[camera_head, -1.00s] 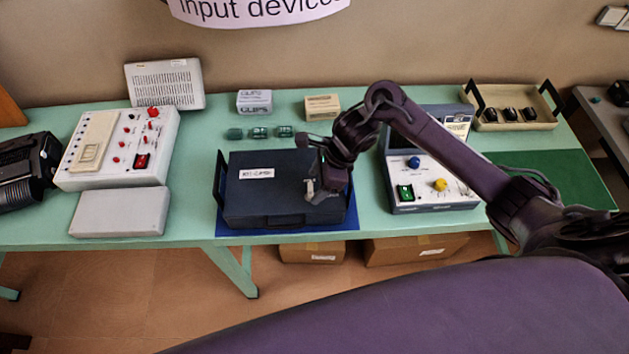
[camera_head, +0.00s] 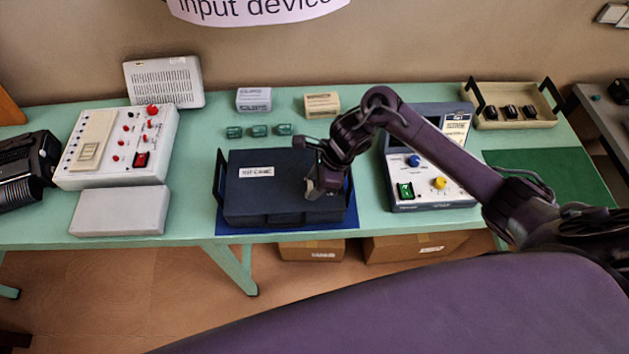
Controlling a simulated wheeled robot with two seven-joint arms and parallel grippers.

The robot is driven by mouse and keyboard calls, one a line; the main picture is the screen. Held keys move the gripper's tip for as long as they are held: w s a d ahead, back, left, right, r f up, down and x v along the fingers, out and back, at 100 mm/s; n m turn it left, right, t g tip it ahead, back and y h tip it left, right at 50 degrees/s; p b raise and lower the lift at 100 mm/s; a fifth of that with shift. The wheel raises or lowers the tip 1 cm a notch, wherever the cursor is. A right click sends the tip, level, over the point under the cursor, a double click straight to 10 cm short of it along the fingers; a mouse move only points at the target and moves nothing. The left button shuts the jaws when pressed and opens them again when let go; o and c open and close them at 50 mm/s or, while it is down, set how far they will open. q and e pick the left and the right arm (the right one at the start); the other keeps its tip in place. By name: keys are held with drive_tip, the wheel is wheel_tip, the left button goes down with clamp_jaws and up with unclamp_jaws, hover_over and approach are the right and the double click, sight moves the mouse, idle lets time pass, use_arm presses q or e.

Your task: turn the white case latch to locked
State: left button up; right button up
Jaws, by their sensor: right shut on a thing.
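The dark blue case (camera_head: 265,196) lies shut on a blue mat at the front middle of the green table, with a white label (camera_head: 257,171) on its lid. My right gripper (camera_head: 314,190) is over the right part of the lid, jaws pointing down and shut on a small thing. That thing is at the white latch's place, but the fingers hide most of it, so its turn angle cannot be read. My left gripper is not in view.
A grey panel device (camera_head: 428,180) with knobs stands close right of the case. A white control box (camera_head: 118,146) and a grey slab (camera_head: 118,211) are at the left. Small green parts (camera_head: 259,131) and two small boxes lie behind the case. A tray (camera_head: 512,100) stands back right.

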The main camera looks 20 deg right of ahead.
drive_tip(key=shift+f+m+t+b, duration=0.25)
drive_tip(key=shift+m+b, duration=0.35)
drive_tip(key=shift+b, duration=0.35)
drive_tip(key=shift+s+d+m+t+b, duration=0.15)
drive_tip(key=shift+m+t+b, duration=0.1)
drive_tip(key=shift+m+b, duration=0.45)
drive_tip(key=shift+s+r+m+t+h+b, duration=0.2)
drive_tip(key=shift+m+t+h+b, duration=0.15)
drive_tip(key=shift+m, duration=0.55)
drive_tip(key=m, duration=0.2)
drive_tip(key=shift+s+r+m+t+h, duration=0.15)
drive_tip(key=shift+m+t+h, duration=0.2)
drive_tip(key=shift+m, duration=0.05)
drive_tip(key=shift+s+m+h, duration=0.1)
drive_tip(key=shift+m+h, duration=0.2)
drive_tip(key=shift+m, duration=0.6)
drive_tip(key=m+p, duration=0.1)
drive_tip(key=m+h+p, duration=0.1)
drive_tip(key=shift+s+a+r+m+t, duration=0.15)
drive_tip(key=shift+a+m+t, duration=0.05)
drive_tip(key=shift+m+t, duration=0.2)
drive_tip(key=m+h+p, duration=0.1)
drive_tip(key=m+p, duration=0.2)
drive_tip(key=shift+s+a, duration=0.1)
drive_tip(key=shift+s, duration=0.1)
drive_tip(key=shift+s+a+m+h+p, duration=0.1)
drive_tip(key=shift+m+h+p, duration=0.7)
drive_tip(key=shift+m+p, duration=0.65)
drive_tip(key=shift+f, duration=0.2)
